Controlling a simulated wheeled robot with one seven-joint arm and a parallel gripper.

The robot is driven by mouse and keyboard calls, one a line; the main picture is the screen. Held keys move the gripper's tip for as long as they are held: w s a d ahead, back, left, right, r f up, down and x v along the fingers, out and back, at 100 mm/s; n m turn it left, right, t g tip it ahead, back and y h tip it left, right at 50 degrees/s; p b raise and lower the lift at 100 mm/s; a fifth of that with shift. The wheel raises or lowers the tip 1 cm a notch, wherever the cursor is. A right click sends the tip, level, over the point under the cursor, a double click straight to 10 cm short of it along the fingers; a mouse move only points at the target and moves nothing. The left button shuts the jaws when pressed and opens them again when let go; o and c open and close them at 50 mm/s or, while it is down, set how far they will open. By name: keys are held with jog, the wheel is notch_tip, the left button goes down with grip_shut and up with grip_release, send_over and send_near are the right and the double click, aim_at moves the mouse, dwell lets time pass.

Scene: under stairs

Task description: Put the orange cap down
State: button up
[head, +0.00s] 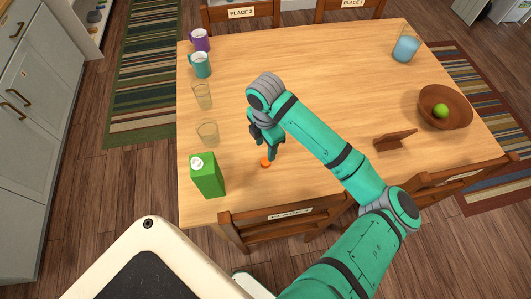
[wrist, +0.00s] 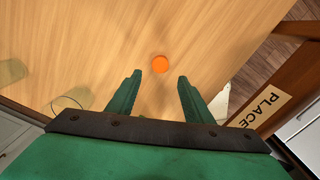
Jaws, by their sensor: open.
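The orange cap (head: 265,162) lies on the wooden table (head: 320,75), near its front edge and to the right of the green carton. In the wrist view the cap (wrist: 160,64) sits just beyond and between my fingertips, apart from both. My gripper (head: 272,154) is open and empty, pointing down close to the cap. Its two teal fingers (wrist: 160,76) stand apart in the wrist view.
A green carton (head: 207,175) stands left of the cap. Two clear glasses (head: 208,134) (head: 203,96), a teal mug (head: 200,65) and a purple mug (head: 200,40) line the left side. A brown bowl (head: 444,108) holds a green apple (head: 441,110). Chair backs (head: 282,222) border the front edge.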

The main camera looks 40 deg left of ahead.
notch_tip(320, 180, up, 4)
jog(key=shift+f, duration=0.25)
dwell(0.5)
